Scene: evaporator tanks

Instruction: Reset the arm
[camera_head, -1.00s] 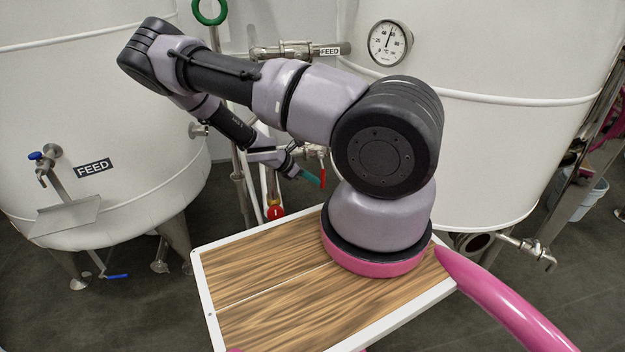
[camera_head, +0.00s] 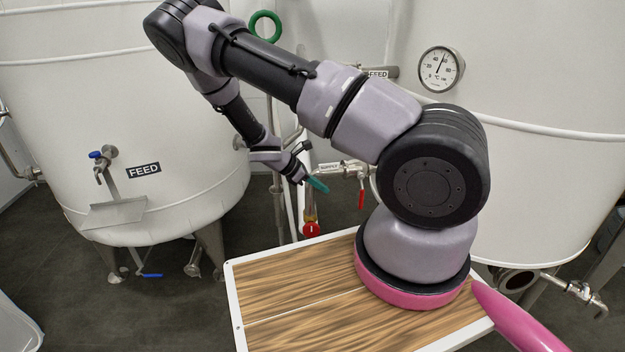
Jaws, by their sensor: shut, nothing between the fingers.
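My gripper (camera_head: 318,184) hangs at the end of my folded arm, near the middle of the head view. Its teal fingertips are together with nothing between them. It points down and to the right, and appears in front of the pipework between the two tanks. A red-handled valve (camera_head: 361,196) shows just to the right of the fingertips in the picture. I cannot tell the depth gap between them. My arm rises from its base, bends at the upper left and comes back down to the gripper.
A white tank (camera_head: 60,190) labelled FEED (camera_head: 143,170) stands at left, with a blue-handled tap (camera_head: 103,160). A larger tank (camera_head: 540,190) with a dial gauge (camera_head: 441,69) stands at right. A green ring handle (camera_head: 265,26) and a red valve (camera_head: 311,229) sit between them.

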